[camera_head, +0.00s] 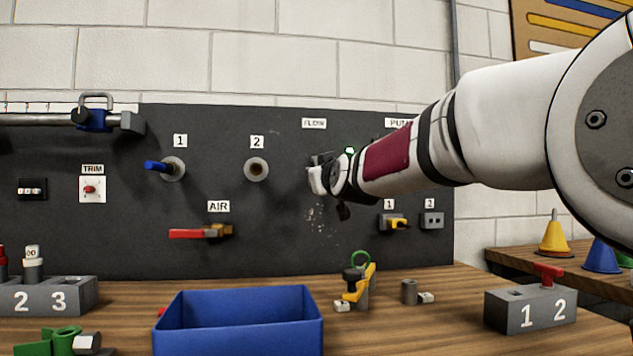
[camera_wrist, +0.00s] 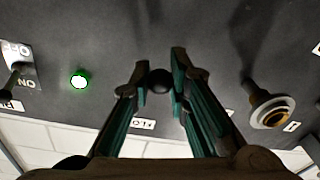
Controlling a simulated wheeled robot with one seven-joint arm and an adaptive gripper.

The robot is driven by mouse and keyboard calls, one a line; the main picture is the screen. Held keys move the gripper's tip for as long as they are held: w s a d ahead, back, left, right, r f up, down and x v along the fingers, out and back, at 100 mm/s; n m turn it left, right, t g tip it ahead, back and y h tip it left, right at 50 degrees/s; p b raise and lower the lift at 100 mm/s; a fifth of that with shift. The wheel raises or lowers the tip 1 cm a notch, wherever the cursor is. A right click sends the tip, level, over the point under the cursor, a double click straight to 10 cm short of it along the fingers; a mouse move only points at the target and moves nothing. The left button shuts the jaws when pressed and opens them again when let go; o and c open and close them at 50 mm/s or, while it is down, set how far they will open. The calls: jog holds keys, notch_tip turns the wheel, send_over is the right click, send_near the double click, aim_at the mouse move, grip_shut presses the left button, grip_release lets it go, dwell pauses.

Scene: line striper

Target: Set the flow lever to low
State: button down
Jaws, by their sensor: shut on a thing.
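The FLOW label (camera_head: 314,123) is on the dark panel, and it shows upside down in the wrist view (camera_wrist: 143,123). The flow lever's round black knob (camera_wrist: 160,80) sits between my fingertips in the wrist view. My gripper (camera_head: 318,180) is at the panel below the FLOW label and is shut on this knob; the fingers (camera_wrist: 161,74) lie on both sides of it. The lever's shaft and any low or high marks are hidden, so I cannot tell its setting.
A lit green lamp (camera_wrist: 80,80) and an ON/OFF switch (camera_wrist: 18,66) flank the gripper on one side, a brass port (camera_wrist: 270,110) on the other. A red AIR lever (camera_head: 190,233) is lower left. A blue bin (camera_head: 238,335) stands on the wooden bench below.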

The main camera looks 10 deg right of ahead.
jog(key=shift+a, duration=0.1)
dwell(0.3)
jog(key=c, duration=1.5)
grip_release()
jog(key=s, duration=1.2)
jog(key=shift+d+f, duration=0.4)
